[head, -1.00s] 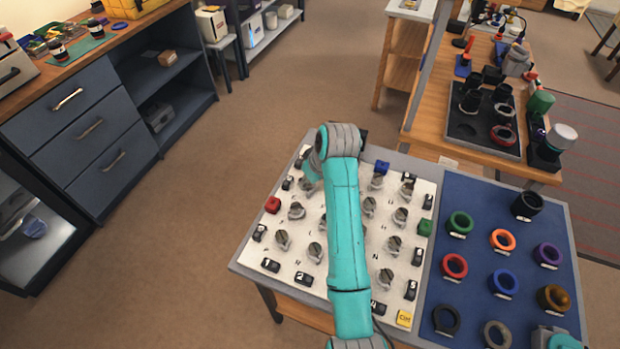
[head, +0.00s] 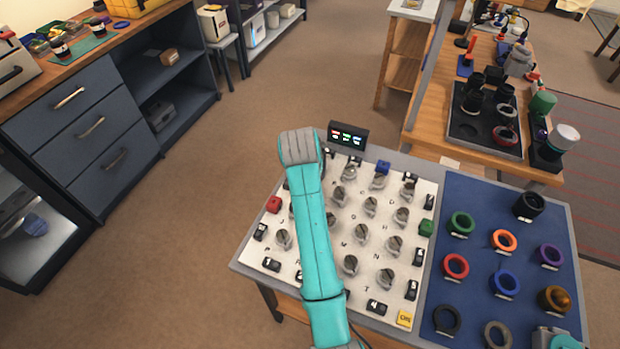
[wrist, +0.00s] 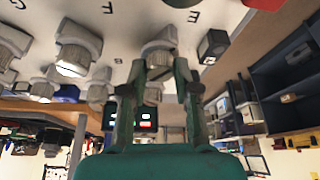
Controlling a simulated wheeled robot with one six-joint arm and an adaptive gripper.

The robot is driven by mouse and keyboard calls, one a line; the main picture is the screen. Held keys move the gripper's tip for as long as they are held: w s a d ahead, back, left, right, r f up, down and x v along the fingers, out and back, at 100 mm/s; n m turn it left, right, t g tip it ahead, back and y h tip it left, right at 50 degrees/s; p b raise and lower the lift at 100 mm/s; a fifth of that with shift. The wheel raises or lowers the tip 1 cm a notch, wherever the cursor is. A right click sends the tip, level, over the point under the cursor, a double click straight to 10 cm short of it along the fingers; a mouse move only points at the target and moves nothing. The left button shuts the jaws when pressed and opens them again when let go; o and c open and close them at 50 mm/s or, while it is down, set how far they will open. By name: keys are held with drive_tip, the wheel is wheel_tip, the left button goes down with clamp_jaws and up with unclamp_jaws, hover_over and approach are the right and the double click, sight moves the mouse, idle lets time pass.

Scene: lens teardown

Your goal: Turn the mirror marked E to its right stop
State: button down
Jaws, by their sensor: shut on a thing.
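A mirror (wrist: 158,42), a pale round mount with a grey top, sits between my fingertips in the wrist view. A letter that looks like E (wrist: 193,17) is printed on the white panel beside it. My gripper (wrist: 160,72) is shut on this mirror, one green finger on each side. In the head view, my teal arm hides my gripper and the held mirror over the left part of the white panel (head: 385,308). The mirror's exact angle cannot be told.
Several similar mirrors, such as one (head: 350,265), stand close by on the panel. A small lit display (head: 347,136) stands behind. A blue mat (head: 480,205) with rings lies right.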

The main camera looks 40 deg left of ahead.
drive_tip(key=shift+m+h, duration=0.4)
drive_tip(key=shift+m, duration=0.5)
drive_tip(key=shift+f, duration=0.1)
drive_tip(key=c, duration=0.8)
unclamp_jaws()
drive_tip(key=shift+c, duration=0.2)
drive_tip(key=v, duration=1.2)
drive_tip(key=shift+s, duration=0.2)
